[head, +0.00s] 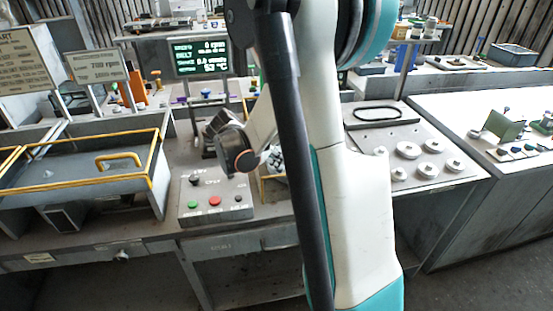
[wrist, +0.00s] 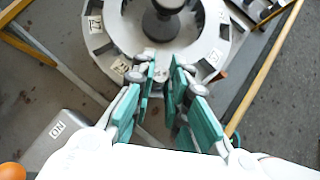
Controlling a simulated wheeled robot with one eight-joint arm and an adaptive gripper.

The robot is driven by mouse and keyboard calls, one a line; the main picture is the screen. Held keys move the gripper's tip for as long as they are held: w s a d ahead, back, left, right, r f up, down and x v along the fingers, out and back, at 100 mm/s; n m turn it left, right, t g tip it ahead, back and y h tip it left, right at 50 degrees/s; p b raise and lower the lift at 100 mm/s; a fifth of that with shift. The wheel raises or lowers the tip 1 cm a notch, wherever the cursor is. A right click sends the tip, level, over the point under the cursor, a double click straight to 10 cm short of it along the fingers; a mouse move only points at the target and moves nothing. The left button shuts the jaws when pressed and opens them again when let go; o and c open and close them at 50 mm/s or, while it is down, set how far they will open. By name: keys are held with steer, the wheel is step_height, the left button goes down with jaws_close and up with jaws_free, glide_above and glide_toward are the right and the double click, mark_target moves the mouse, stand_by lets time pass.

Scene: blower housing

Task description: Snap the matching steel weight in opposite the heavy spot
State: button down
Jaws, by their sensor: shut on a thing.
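In the wrist view, a pale round wheel (wrist: 215,75) with a dark hub (wrist: 163,25) and numbered labels around its rim fills the upper middle. My gripper (wrist: 162,76) has its teal-padded fingers close together at the near rim of the wheel. It is shut on a small grey piece, perhaps a steel weight, mostly hidden between the fingertips; I cannot tell if it touches the rim. In the head view, several pale round weights (head: 408,150) sit on a grey plate at the right. My arm hides most of the wheel and the gripper there.
A control box (head: 215,199) with green and red buttons stands on the bench left of my arm. A display (head: 201,58) behind it reads 0 rpm. A yellow-edged bin (head: 85,190) stands at the left. A black belt loop (head: 386,113) lies at the right.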

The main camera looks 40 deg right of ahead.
steer(key=shift+f+b, duration=0.5)
stand_by(0.3)
steer(key=c, duration=1.5)
jaws_free()
steer(key=shift+r+p, duration=0.95)
steer(key=shift+r, duration=0.35)
steer(key=shift+r, duration=0.1)
step_height(320, 180, up, 5)
steer(key=p, duration=0.3)
